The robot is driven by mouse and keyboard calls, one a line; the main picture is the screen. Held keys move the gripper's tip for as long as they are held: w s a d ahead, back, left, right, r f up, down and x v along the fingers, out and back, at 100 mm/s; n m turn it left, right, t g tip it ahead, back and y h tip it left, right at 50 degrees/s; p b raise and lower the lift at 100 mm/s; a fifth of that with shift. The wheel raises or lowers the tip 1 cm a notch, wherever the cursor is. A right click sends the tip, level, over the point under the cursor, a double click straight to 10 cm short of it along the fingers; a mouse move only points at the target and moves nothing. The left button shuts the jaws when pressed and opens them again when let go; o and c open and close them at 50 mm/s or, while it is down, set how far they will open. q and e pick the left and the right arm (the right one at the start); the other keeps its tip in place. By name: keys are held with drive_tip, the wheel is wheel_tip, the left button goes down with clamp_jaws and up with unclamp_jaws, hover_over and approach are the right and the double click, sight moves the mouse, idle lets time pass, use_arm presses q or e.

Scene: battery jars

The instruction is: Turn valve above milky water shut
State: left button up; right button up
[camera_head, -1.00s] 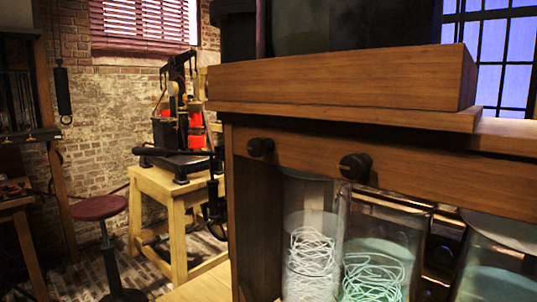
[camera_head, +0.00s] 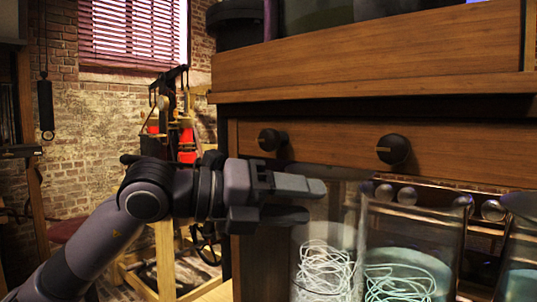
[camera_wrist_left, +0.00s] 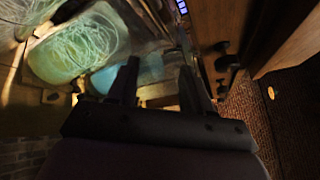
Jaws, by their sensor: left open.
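Two round black valve knobs sit on the wooden cabinet front: a left knob (camera_head: 272,140) and a right knob (camera_head: 393,149). Below them stand glass jars with pale coiled strands: a left jar with whitish contents (camera_head: 322,272) and a middle jar with blue-green liquid (camera_head: 412,258). I cannot tell for sure which holds the milky water. My left gripper (camera_head: 312,202) is open and empty, below the knobs and in front of the left jar, touching neither knob. In the left wrist view its fingers (camera_wrist_left: 158,85) are apart, with dark knobs (camera_wrist_left: 224,62) to their right. My right gripper is not in view.
A wooden ledge (camera_head: 380,50) juts out above the knobs, with dark vessels on it. Another jar (camera_head: 520,255) stands at the right edge. A wooden stand with black and red apparatus (camera_head: 175,130) is behind my left arm, before a brick wall.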

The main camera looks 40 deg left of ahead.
sight(264, 141)
use_arm(q)
drive_tip(key=a+r+n+t+y, duration=0.1)
drive_tip(key=a+r+y, duration=0.1)
drive_tip(key=a, duration=0.1)
drive_tip(key=s+a+r+n+t+y, duration=0.1)
drive_tip(key=a+r+t+y, duration=0.1)
drive_tip(key=a+r, duration=0.1)
drive_tip(key=a+r+n+t+y, duration=0.1)
drive_tip(key=a+r+t+y, duration=0.1)
drive_tip(key=a+r+y, duration=0.1)
drive_tip(key=shift+s+a+n, duration=0.1)
drive_tip(key=shift+s+n, duration=0.1)
drive_tip(key=shift+n, duration=0.2)
drive_tip(key=w, duration=0.2)
drive_tip(key=w+d+p, duration=0.1)
drive_tip(key=w, duration=0.1)
drive_tip(key=shift+w, duration=0.35)
drive_tip(key=shift+w+d+f+p, duration=0.1)
drive_tip(key=shift+w+p, duration=0.2)
drive_tip(key=shift+w, duration=0.4)
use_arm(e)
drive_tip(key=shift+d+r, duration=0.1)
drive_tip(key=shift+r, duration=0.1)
use_arm(q)
drive_tip(key=c, duration=0.8)
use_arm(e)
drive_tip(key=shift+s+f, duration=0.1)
